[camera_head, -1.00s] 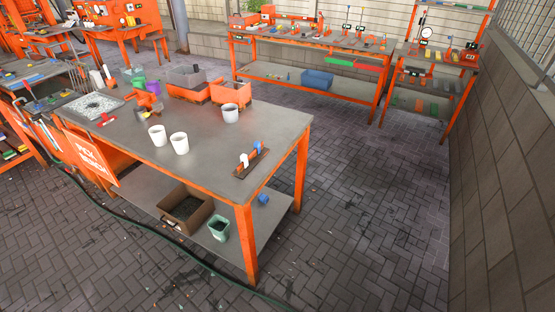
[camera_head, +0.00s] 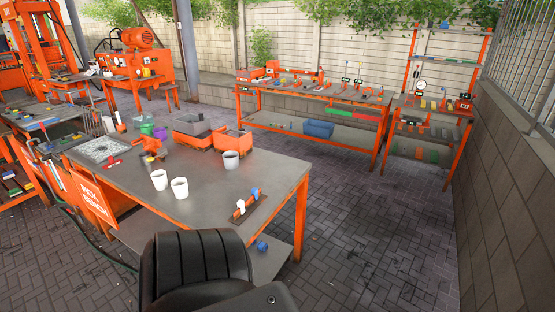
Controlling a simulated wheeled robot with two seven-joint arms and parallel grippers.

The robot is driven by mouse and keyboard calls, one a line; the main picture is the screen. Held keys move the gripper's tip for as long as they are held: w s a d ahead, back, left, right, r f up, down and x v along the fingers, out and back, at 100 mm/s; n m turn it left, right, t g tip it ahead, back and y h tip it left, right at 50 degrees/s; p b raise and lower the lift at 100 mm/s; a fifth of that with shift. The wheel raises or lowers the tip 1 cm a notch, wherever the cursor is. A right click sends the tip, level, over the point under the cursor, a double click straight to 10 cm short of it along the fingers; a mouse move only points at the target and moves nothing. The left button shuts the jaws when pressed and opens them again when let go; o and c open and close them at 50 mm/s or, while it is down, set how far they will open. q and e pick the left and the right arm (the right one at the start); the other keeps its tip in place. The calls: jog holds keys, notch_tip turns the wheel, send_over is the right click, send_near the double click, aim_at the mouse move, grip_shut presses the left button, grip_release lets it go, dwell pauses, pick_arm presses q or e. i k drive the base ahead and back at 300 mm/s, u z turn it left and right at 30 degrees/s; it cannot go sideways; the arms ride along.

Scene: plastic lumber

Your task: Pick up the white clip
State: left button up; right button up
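A small white piece that looks like the white clip (camera_head: 241,205) stands on a dark strip (camera_head: 247,212) near the right edge of the grey-topped pick bench (camera_head: 214,199). An orange piece (camera_head: 248,202) and a blue piece (camera_head: 255,193) are beside it on the same strip. The white piece is too small to make out its exact shape. Neither gripper is in view. A black ribbed shape, seemingly part of my own arm, covers the bottom centre and hides the bench's near lower part.
Two white cups (camera_head: 180,188) stand left of the strip, and a grey-white cup (camera_head: 231,160) stands farther back. Orange bins (camera_head: 232,142) are at the bench's back. A long workbench (camera_head: 310,94) is behind. Paved floor is open to the right.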

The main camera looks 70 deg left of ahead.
aim_at(240, 205)
jog(key=i, duration=1.5)
jog(key=u, duration=2.3)
